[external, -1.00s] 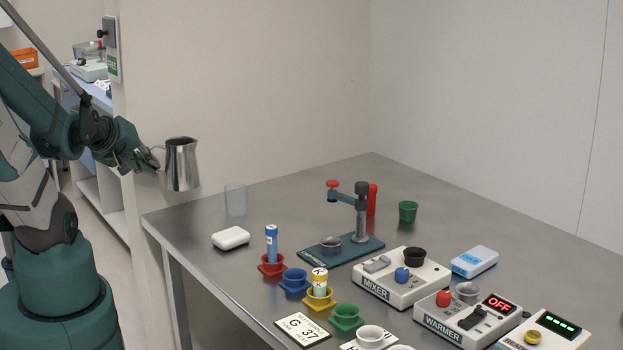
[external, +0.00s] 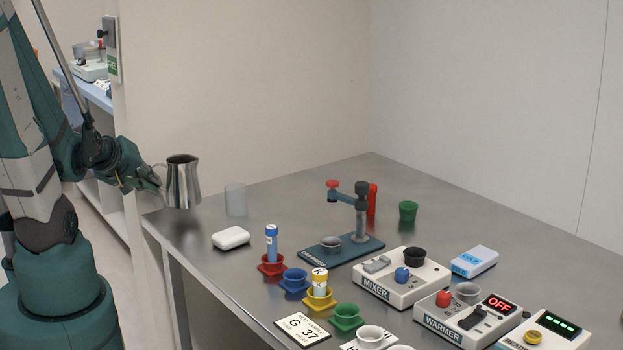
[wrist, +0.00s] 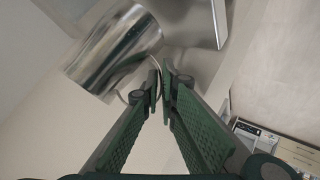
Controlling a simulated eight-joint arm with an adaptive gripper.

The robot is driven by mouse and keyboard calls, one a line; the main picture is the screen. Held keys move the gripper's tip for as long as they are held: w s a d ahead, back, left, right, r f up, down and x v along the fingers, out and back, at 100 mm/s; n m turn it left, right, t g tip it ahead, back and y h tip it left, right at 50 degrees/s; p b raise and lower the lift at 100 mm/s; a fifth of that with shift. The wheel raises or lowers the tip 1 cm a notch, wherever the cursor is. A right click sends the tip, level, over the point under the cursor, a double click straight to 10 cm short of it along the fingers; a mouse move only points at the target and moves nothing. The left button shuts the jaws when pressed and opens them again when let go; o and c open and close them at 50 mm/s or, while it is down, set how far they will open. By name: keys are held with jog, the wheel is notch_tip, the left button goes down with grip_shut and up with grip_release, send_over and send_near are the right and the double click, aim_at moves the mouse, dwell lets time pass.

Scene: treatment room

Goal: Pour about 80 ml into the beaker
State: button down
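A polished metal pitcher (external: 183,183) is near the left corner of the table in the external view, upright or nearly so. My gripper (external: 155,180) is at its handle, on the left side of the pitcher. In the wrist view the pitcher (wrist: 120,50) lies beyond my gripper (wrist: 161,85), whose fingertips are closed together on its thin handle. The pitcher's contents are hidden. The clear beaker (external: 236,200) stands empty-looking on the table, a short way to the right of the pitcher and apart from it.
A white rounded box (external: 231,238) lies in front of the beaker. Coloured cups, including a red one (external: 271,265), a press stand (external: 360,215), a mixer (external: 400,280) and a warmer (external: 465,320) stand farther right. The table behind the beaker is clear.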

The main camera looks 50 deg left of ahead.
jog(key=shift+f, duration=1)
jog(key=shift+f, duration=0.1)
